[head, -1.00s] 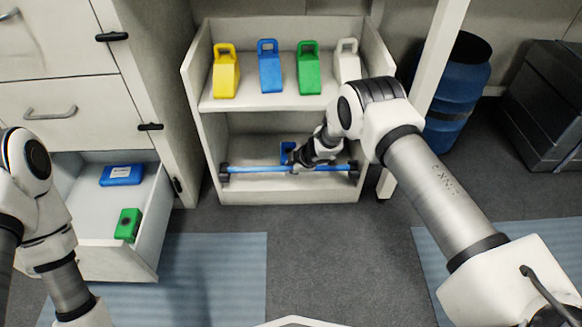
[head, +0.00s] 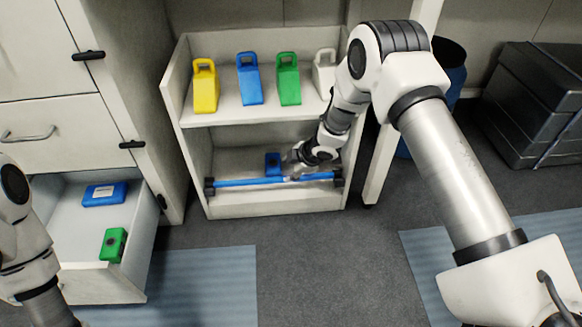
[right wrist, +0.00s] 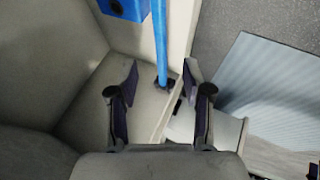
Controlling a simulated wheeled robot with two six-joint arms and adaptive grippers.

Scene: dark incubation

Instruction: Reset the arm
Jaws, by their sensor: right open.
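My right gripper (head: 296,158) reaches into the lower level of the shelf unit (head: 186,140), over the right part of a blue bar (head: 240,183). In the right wrist view the gripper (right wrist: 161,76) is open and empty, with the fingers spread apart.
Yellow (head: 205,88), blue (head: 249,80), green (head: 288,80) and white (head: 324,72) handled containers stand on the upper shelf. An open drawer (head: 75,228) at left holds a blue case (head: 104,194) and a green one (head: 113,245). A blue barrel (head: 452,75) stands behind a white post.

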